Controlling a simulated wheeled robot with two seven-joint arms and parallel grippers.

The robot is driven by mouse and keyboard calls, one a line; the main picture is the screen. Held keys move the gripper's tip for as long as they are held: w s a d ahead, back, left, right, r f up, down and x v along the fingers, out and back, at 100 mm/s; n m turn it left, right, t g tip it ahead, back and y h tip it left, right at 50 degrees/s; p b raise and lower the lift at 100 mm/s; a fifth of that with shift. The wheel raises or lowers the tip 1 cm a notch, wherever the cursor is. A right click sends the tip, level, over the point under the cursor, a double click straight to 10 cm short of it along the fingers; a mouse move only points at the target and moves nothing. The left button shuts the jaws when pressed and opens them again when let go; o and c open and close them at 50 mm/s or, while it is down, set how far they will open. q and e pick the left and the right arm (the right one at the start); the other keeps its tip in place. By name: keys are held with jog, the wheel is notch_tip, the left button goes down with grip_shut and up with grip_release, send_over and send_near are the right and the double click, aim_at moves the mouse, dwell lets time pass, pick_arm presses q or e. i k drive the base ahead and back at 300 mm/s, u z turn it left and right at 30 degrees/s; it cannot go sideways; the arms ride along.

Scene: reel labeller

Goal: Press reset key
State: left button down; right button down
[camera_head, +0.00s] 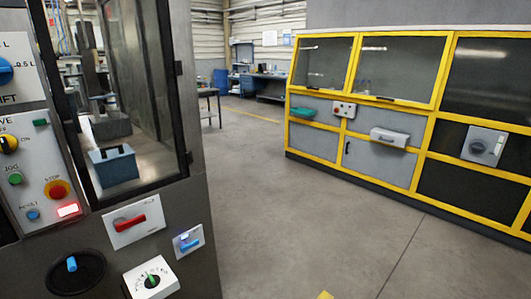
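A grey machine fills the left side, with a light control panel (38,176) on its front. Neither of my grippers is in view, and nothing touches the panel.
Below the machine's glass door are a red handle (130,223), a blue switch (189,244), a white dial box (151,279) and a black round plate with a blue knob (72,264). A yellow-framed cabinet (420,110) stands at right. The floor (300,220) between is clear.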

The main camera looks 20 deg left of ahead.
aim_at(32, 215)
jog(key=u, duration=0.85)
jog(key=i, duration=0.9)
jog(key=u, duration=0.65)
